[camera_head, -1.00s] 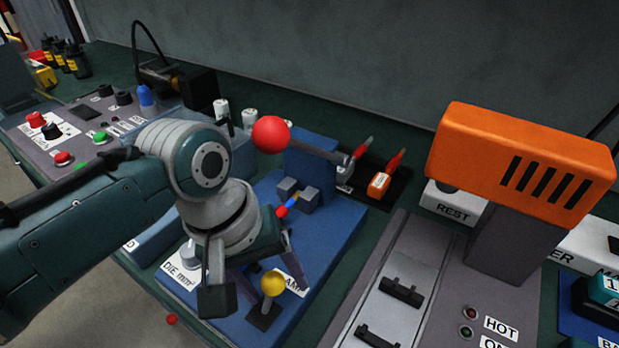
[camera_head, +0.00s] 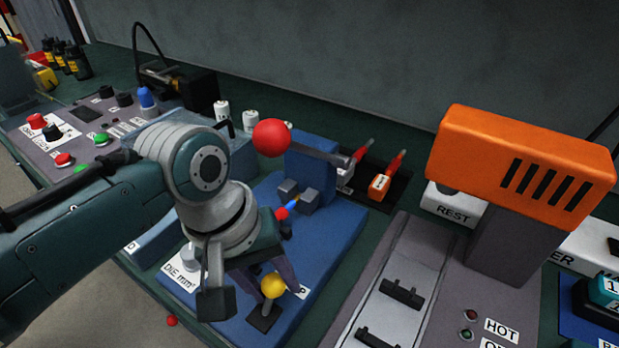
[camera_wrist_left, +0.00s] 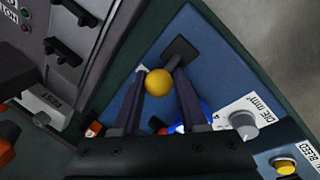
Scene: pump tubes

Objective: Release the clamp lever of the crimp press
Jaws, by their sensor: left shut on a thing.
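The crimp press has a blue base plate (camera_head: 325,245), a blue upright block (camera_head: 311,166) and a long lever with a red ball (camera_head: 271,137). The clamp lever has a yellow ball knob (camera_head: 273,285) on a short stalk rising from a dark foot near the front of the plate. The knob also shows in the left wrist view (camera_wrist_left: 158,83), between the two dark fingers. My left gripper (camera_head: 277,280) is shut on the clamp lever near its knob. The exact contact is partly hidden. My right gripper is not in view.
A wire with blue and red parts (camera_head: 289,208) lies by the press's grey jaws. The red-ball lever stands close above my left wrist. An orange heat tool (camera_head: 525,160) stands at the right. A button panel (camera_head: 75,140) lies at the left.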

